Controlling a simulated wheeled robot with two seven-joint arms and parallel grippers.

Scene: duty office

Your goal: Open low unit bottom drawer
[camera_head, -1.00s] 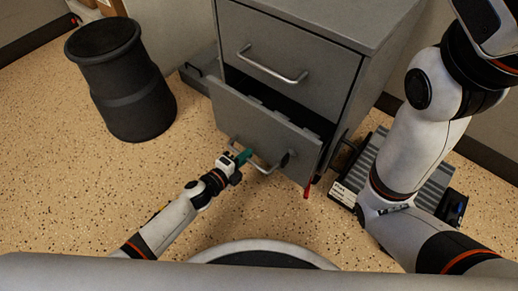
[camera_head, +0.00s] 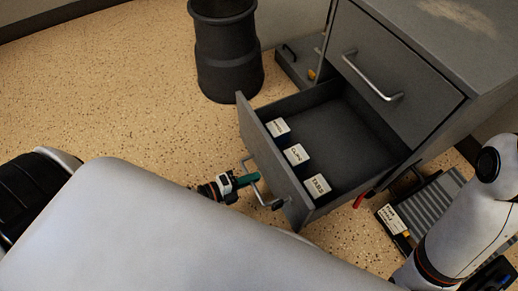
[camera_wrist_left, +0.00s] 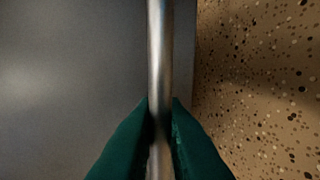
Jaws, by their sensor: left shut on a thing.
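The grey low unit (camera_head: 410,75) stands at the upper right in the head view. Its bottom drawer (camera_head: 268,150) is pulled well out, and its inside shows several small labelled boxes (camera_head: 296,154) along the front. My left gripper (camera_head: 248,179) is at the drawer's front and shut on its metal bar handle (camera_head: 262,192). In the left wrist view the green fingertips (camera_wrist_left: 160,140) close on both sides of the handle bar (camera_wrist_left: 160,60), with the grey drawer front to the left. The top drawer (camera_head: 395,70) is shut. My right gripper is out of view.
A black bin (camera_head: 228,50) stands left of the unit. A grey ribbed item (camera_head: 432,212) with a label lies on the floor at right, near my right arm. Speckled floor is clear at left.

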